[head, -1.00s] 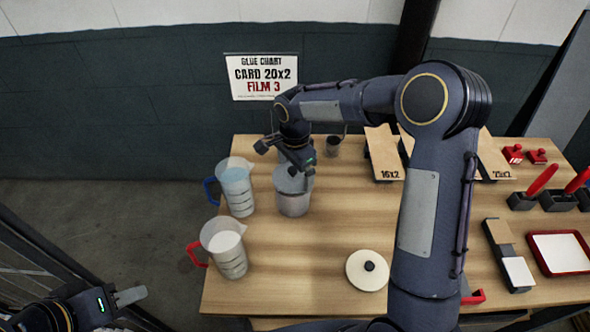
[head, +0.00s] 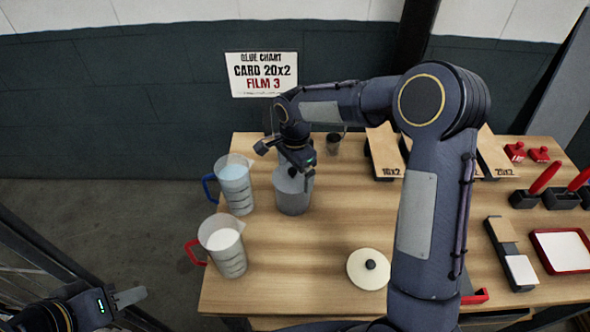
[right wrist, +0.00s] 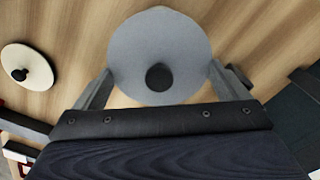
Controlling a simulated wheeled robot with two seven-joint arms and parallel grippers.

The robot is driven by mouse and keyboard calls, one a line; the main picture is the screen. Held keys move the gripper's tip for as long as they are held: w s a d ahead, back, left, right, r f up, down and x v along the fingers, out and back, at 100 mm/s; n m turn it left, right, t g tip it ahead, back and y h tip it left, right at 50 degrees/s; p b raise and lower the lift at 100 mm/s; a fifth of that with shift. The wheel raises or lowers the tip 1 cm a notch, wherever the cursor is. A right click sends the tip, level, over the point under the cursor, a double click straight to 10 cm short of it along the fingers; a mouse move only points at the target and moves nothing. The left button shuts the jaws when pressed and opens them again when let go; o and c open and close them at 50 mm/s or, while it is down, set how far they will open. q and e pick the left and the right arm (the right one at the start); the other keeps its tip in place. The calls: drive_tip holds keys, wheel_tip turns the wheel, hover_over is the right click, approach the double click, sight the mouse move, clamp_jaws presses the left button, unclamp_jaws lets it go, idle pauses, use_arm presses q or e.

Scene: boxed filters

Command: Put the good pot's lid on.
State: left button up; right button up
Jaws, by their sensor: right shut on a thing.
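The grey metal pot (head: 292,200) stands on the left part of the table, in front of the wall sign. My right gripper (head: 286,165) is over it, shut on a round grey lid (head: 284,181) with a black knob. In the right wrist view the grey lid (right wrist: 160,38) lies between the two fingers, which meet its edges. The lid is at the pot's mouth; I cannot tell if it is fully seated. A cream lid (head: 362,272) with a black knob lies on the table. My left gripper (head: 130,297) is at the lower left, away from the table; its jaw opening is unclear.
A blue-handled jug (head: 236,188) and a red-handled jug (head: 224,246) stand left of the pot. A dark cup (head: 333,144) is behind it. Boards, a red-rimmed tray (head: 562,268) and red-handled tools are at the right. Table between pot and cream lid is clear.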

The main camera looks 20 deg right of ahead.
drive_tip(key=shift+f, duration=0.2)
idle(0.7)
drive_tip(key=o, duration=0.6)
drive_tip(key=shift+b, duration=0.3)
drive_tip(key=shift+f, duration=0.1)
drive_tip(key=shift+a+r+p, duration=0.1)
drive_tip(key=shift+r+p, duration=0.8)
drive_tip(key=shift+r, duration=0.55)
drive_tip(key=shift+r+p, duration=1.1)
drive_tip(key=shift+r, duration=0.5)
drive_tip(key=shift+r+p, duration=0.3)
drive_tip(key=shift+r, duration=0.9)
